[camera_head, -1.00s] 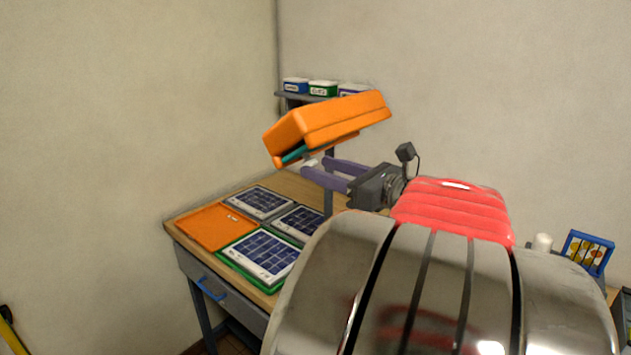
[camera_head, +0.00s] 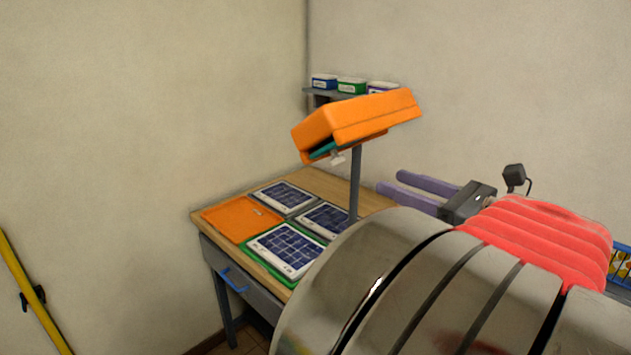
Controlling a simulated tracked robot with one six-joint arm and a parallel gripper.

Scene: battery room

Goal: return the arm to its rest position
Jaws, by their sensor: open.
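My gripper (camera_head: 390,182) has two purple fingers, pointing left, with a visible gap between them. Nothing shows between the fingers. It is to the right of a grey post (camera_head: 355,185) and apart from it. My large metal and red arm links fill the lower right and hide part of the table.
A wooden table (camera_head: 320,182) holds an orange panel (camera_head: 241,217) and several blue-celled panels (camera_head: 286,250). An orange box-like head (camera_head: 360,117) is above it, by the post. Small bins (camera_head: 351,84) sit on a shelf behind. A yellow bar (camera_head: 30,290) stands far left.

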